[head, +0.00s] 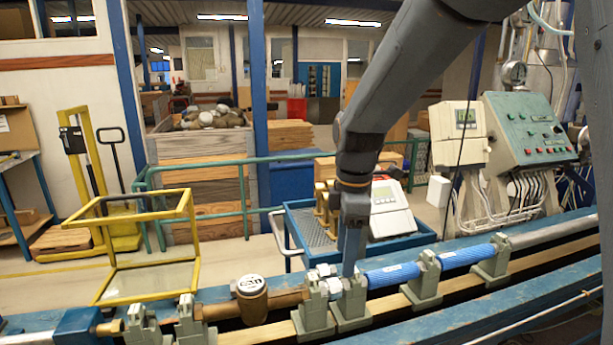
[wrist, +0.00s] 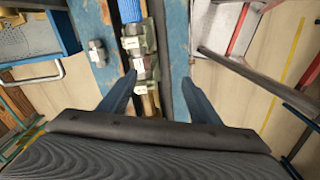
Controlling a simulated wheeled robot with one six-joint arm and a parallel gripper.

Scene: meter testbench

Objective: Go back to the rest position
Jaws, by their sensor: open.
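My gripper (head: 350,272) hangs from the arm, pointing down over the test bench at the middle of the head view. In the wrist view its two blue fingers (wrist: 160,82) stand apart with nothing held between them. Below and between them is the pipe line with grey clamp supports (wrist: 134,45). In the head view the fingers are close to the grey clamps (head: 350,300), near the left end of the blue pipe (head: 393,275). I cannot tell whether they touch anything. A brown meter with a white lid (head: 251,298) sits in the line to the left.
A metal fitting (wrist: 97,53) stands on the bench's blue rail. Behind the bench are a blue tray cart (head: 410,243) with a white device (head: 391,209), a yellow frame cart (head: 150,280) and a green railing (head: 200,172). A green control panel (head: 530,130) stands at right.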

